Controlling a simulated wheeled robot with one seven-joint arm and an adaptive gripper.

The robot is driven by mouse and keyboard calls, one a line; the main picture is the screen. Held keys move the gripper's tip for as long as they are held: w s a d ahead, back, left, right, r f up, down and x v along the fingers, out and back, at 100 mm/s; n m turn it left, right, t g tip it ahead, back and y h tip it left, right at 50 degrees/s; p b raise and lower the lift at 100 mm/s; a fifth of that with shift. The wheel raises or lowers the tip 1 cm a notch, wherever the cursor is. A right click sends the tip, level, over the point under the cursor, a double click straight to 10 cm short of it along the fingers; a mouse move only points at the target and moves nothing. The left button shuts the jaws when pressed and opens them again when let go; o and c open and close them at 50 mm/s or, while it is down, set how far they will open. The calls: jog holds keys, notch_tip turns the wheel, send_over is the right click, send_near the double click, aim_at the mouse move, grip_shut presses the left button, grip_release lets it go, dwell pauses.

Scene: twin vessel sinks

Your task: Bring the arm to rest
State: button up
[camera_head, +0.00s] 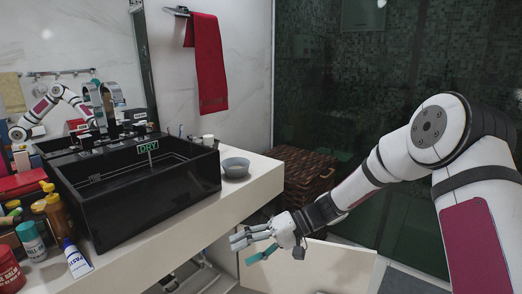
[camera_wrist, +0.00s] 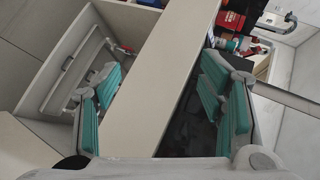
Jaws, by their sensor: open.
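My gripper (camera_head: 248,247) is open and empty at the end of my outstretched arm in the head view. It hangs in front of the white counter's edge, to the right of the black sink and lower than the counter top. In the wrist view, the teal-padded fingers of my gripper (camera_wrist: 161,82) stand wide apart with nothing held between them. The pale counter edge (camera_wrist: 160,75) crosses behind that gap.
The black vessel sink (camera_head: 140,200) stands on the white counter (camera_head: 150,247), with a grey bowl (camera_head: 235,167) to its right. Several bottles and a paste tube (camera_head: 76,260) crowd the left. A wicker basket (camera_head: 300,173) stands behind my forearm. A red towel (camera_head: 207,62) hangs on the wall.

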jog(key=s+d+r+h, duration=0.4)
jog(key=s+d+r, duration=0.25)
jog(key=s, duration=0.35)
jog(key=s+d+r+h, duration=0.45)
jog(key=s+r, duration=0.25)
jog(key=s, duration=0.4)
jog(key=s+d+r+m+t+h, duration=0.1)
jog(key=s+d+m+t+h, duration=0.1)
jog(key=s+d, duration=0.5)
jog(key=s+d+r+m+t+h, duration=0.1)
jog(key=s+d+m+h, duration=0.3)
jog(key=s, duration=0.6)
notch_tip(320, 180, up, 22)
jog(key=n+t+y+p, duration=0.1)
jog(key=n+t+p, duration=0.1)
jog(key=p, duration=1.9)
jog(key=shift+w+d+t+y, duration=0.3)
jog(key=shift+d+t+y, duration=0.05)
jog(key=shift+t, duration=0.35)
